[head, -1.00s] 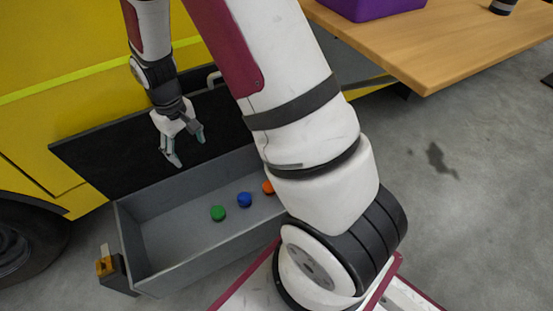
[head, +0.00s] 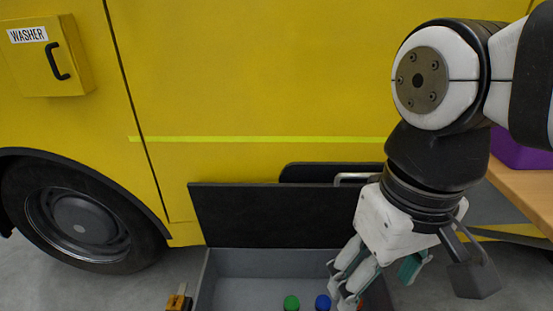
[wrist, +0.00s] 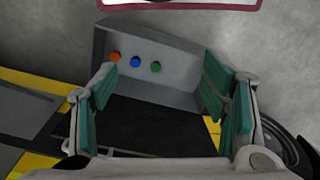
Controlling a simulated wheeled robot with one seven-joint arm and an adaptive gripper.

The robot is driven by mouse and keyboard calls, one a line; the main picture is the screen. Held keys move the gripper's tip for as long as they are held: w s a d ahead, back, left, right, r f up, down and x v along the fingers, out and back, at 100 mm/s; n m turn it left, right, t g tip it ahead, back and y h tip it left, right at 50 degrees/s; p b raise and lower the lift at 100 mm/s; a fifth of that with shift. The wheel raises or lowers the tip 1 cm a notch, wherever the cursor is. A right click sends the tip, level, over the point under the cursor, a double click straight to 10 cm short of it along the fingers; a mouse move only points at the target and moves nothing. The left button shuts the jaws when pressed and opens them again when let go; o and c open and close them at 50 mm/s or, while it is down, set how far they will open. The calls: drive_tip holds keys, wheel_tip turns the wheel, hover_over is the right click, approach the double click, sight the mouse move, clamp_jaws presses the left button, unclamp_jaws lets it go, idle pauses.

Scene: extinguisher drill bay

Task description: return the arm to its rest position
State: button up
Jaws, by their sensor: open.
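My gripper (head: 376,278) is at the lower right of the head view, in front of the yellow vehicle and partly over the grey open compartment (head: 235,265). Its teal-padded fingers are spread and nothing is between them. In the wrist view my gripper (wrist: 163,80) also shows open and empty, with the compartment (wrist: 175,48) beyond its fingers. My arm comes in from the right of the head view, bent at a large joint.
A green (wrist: 155,67), a blue (wrist: 135,62) and an orange round piece (wrist: 115,56) lie in the compartment. Its black lid (head: 270,215) stands up behind. A purple bin (head: 515,150) stands on a wooden table (head: 525,195) at right. A wheel (head: 80,215) is at left.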

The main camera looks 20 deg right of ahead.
drive_tip(key=s, duration=0.3)
drive_tip(key=shift+s, duration=0.15)
idle(0.6)
wheel_tip(320, 180, up, 31)
drive_tip(key=t+p, duration=0.4)
drive_tip(key=p, duration=2.5)
drive_tip(key=shift+d+r+p, duration=0.15)
drive_tip(key=shift+d+p, duration=0.1)
drive_tip(key=shift+p, duration=0.05)
